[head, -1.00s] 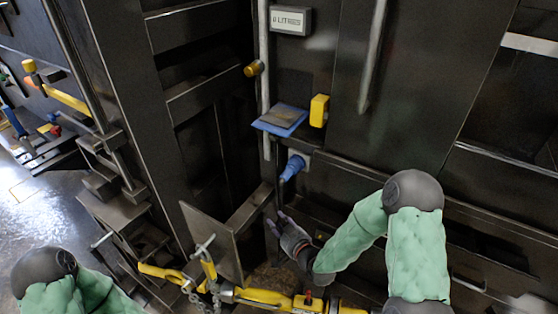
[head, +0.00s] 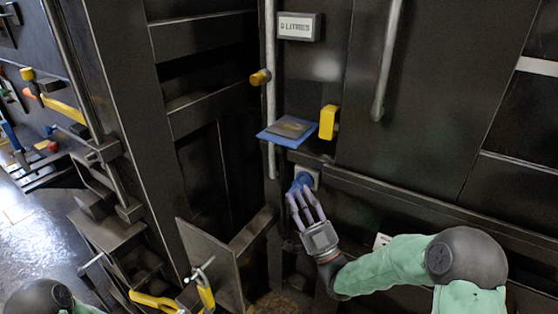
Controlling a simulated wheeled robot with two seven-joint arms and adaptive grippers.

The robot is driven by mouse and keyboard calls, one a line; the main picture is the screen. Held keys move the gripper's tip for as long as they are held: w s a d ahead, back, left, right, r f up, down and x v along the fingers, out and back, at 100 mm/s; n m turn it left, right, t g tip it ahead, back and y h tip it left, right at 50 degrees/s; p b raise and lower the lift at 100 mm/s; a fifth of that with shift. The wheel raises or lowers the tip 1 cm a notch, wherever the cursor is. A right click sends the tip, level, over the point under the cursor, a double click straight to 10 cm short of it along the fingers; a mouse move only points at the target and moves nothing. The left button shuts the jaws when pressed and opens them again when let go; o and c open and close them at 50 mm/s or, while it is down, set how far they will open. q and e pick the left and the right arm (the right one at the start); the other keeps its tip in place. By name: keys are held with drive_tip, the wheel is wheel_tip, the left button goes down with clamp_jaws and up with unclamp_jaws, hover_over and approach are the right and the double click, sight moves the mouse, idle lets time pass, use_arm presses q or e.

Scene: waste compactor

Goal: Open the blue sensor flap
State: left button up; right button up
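A blue flap (head: 269,136), a flat plate with a grey piece (head: 290,126) on its top, sticks out nearly level from the dark machine front, left of a yellow block. Below it is a blue fitting (head: 302,179) on a light grey mount, partly hidden behind my fingers. My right gripper (head: 305,203) points up with its fingers extended and slightly spread, just in front of and below the fitting. It looks open; I cannot tell whether it touches the fitting. It is below the flap and apart from it. My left gripper is out of view.
A yellow block (head: 328,122) and a display box (head: 299,27) sit on the machine front. A vertical pipe (head: 270,100) with a yellow knob (head: 260,77) runs left of the flap. A tilted dark plate (head: 209,260) stands at lower left. A long handle (head: 388,60) is at upper right.

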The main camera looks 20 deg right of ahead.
sight(281, 152)
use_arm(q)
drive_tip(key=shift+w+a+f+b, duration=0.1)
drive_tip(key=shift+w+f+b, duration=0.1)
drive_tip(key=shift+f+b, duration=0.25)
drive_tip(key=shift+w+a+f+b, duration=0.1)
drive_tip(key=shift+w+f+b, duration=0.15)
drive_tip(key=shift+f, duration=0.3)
use_arm(e)
drive_tip(key=shift+n+t+y, duration=0.3)
drive_tip(key=shift+n+y, duration=0.1)
drive_tip(key=shift+y, duration=0.2)
drive_tip(key=x, duration=1.1)
drive_tip(key=shift+s+r, duration=0.3)
drive_tip(key=shift+r, duration=0.25)
clamp_jaws()
